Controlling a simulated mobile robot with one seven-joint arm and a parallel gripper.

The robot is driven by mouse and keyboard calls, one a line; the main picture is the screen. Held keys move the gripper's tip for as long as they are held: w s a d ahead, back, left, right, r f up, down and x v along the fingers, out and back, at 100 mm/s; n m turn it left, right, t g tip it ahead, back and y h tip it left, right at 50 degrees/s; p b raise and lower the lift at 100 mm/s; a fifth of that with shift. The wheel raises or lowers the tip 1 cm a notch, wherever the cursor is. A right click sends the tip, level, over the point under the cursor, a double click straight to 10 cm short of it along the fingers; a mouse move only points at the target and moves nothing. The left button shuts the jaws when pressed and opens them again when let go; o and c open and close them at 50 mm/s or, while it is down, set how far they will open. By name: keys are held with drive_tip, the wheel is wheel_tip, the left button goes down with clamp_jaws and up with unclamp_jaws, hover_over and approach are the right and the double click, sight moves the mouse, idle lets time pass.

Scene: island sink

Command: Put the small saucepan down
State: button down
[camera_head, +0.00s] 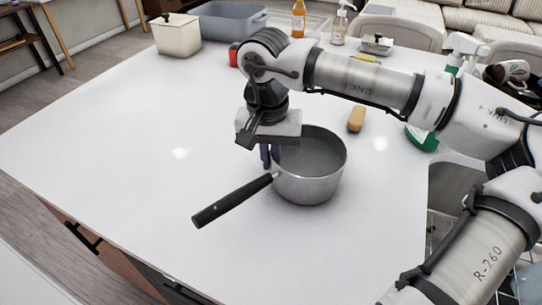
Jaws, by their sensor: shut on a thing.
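The small saucepan (318,188) is a grey metal pot with a long black handle (231,201) pointing to the lower left. It is upright over the white island top, near the middle of the view. I cannot tell for sure whether its base touches the surface. My gripper (268,158) points down at the pan's left side, by the rim and the root of the handle, and is shut on the saucepan. The gripper body hides part of the rim, and the exact contact of the fingertips is hard to see. The pan looks empty inside.
The white counter (130,165) is clear to the left and in front. A sponge (356,118) lies behind the pan at right. A cream pot (177,35), a grey tub (222,21), an amber bottle (298,20) and a soap dispenser (339,26) stand at the back. A sink (455,180) is at right.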

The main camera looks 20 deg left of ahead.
drive_tip(key=shift+f, duration=0.15)
drive_tip(key=shift+f, duration=0.1)
drive_tip(key=c, duration=1.6)
unclamp_jaws()
drive_tip(key=shift+o, duration=0.2)
wheel_tip(320, 180, up, 12)
drive_tip(key=b, duration=0.1)
drive_tip(key=shift+a, duration=0.25)
drive_tip(key=shift+s, duration=0.1)
